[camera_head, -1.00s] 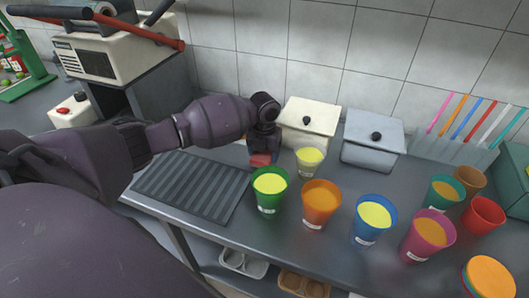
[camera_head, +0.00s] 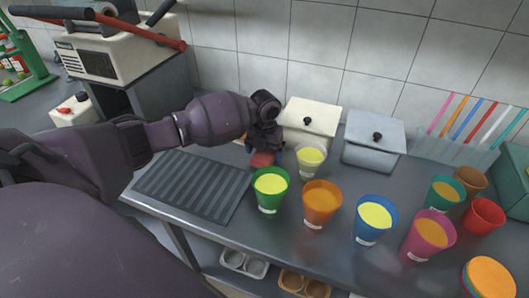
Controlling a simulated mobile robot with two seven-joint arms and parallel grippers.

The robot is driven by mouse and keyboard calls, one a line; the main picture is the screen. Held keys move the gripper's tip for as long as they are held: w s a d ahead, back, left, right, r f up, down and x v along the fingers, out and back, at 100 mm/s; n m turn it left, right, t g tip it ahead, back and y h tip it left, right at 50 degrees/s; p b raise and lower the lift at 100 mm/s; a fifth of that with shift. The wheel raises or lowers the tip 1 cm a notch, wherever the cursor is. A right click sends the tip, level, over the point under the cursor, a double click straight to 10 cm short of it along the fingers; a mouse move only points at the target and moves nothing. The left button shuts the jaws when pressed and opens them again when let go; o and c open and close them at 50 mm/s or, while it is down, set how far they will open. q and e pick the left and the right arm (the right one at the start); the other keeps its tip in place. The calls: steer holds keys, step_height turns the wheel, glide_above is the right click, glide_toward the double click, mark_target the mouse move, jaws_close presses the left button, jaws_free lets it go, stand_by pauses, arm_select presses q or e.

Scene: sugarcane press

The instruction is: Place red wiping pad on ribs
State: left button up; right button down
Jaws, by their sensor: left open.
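The red wiping pad (camera_head: 262,159) lies on the counter just right of the ribbed mat's upper right corner, behind the green cup. Only part of it shows. My left gripper (camera_head: 264,148) is directly over the pad, pointing down with its jaws open. Its fingers partly hide the pad, and I cannot tell whether they touch it. The dark ribs (camera_head: 192,186) form a flat, empty panel left of the pad, below my left arm. My right gripper is not in view.
A green cup (camera_head: 269,203) and a clear cup (camera_head: 310,172) of yellow juice stand close to the pad. Orange (camera_head: 320,217) and blue (camera_head: 371,235) cups stand to the right. A cream lidded box (camera_head: 296,125) is behind. The press (camera_head: 103,55) is at the back left.

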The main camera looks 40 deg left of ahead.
mark_target(265, 153)
arm_select(q)
step_height(265, 153, up, 11)
steer(key=p, duration=0.1)
steer(key=shift+r, duration=0.2)
stand_by(0.5)
